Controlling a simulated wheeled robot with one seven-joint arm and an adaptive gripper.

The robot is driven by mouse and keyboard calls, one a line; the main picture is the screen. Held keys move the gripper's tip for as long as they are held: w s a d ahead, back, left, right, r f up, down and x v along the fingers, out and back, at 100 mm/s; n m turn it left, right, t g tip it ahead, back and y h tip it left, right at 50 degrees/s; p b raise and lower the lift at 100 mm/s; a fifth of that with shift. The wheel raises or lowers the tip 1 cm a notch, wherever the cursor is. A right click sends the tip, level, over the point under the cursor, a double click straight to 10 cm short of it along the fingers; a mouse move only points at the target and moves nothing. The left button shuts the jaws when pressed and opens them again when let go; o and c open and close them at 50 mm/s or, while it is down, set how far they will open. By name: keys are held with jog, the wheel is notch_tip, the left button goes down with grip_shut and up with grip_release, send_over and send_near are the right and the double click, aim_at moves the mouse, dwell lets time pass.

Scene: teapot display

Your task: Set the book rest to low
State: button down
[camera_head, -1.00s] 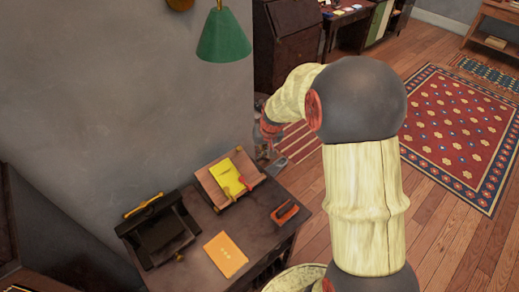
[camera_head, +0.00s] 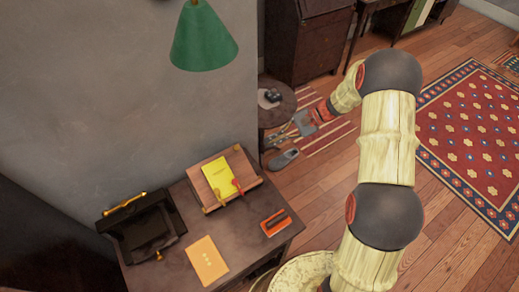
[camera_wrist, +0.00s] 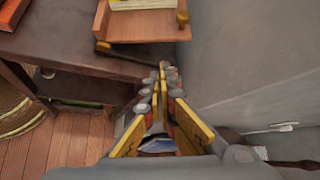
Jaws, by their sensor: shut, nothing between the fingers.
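The book rest (camera_head: 243,164) is a tilted wooden board standing on the dark desk (camera_head: 233,226). A yellow book (camera_head: 217,177) lies against it, with small red clips at its lower edge. In the wrist view the book rest (camera_wrist: 140,27) is at the top, with brass-coloured knobs at its right side and lower left. The book (camera_wrist: 142,3) is cut off by the top edge. My gripper (camera_head: 283,136) is beyond the desk's far right corner, apart from the rest. Its fingers (camera_wrist: 163,69) come together in the wrist view, shut and empty.
A black case (camera_head: 143,232), an orange notebook (camera_head: 207,260) and an orange-red box (camera_head: 275,222) share the desk. A green lamp (camera_head: 203,40) hangs above by the grey wall (camera_head: 100,110). A small round table (camera_head: 283,108) and grey slippers (camera_head: 283,158) are behind my gripper.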

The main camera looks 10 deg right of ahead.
jog(key=b+x, duration=0.1)
jog(key=x, duration=0.2)
jog(key=b+x, duration=0.1)
jog(key=x, duration=0.2)
jog(key=b+x, duration=0.1)
jog(key=x, duration=0.3)
jog(key=shift+s+a+r, duration=0.25)
jog(key=shift+s+d+r+p, duration=0.1)
jog(key=shift+s+r+p, duration=0.1)
jog(key=shift+r+p, duration=0.25)
jog(key=shift+s+d+r+p, duration=0.1)
jog(key=shift+s+r+p, duration=0.15)
jog(key=shift+r+p, duration=0.15)
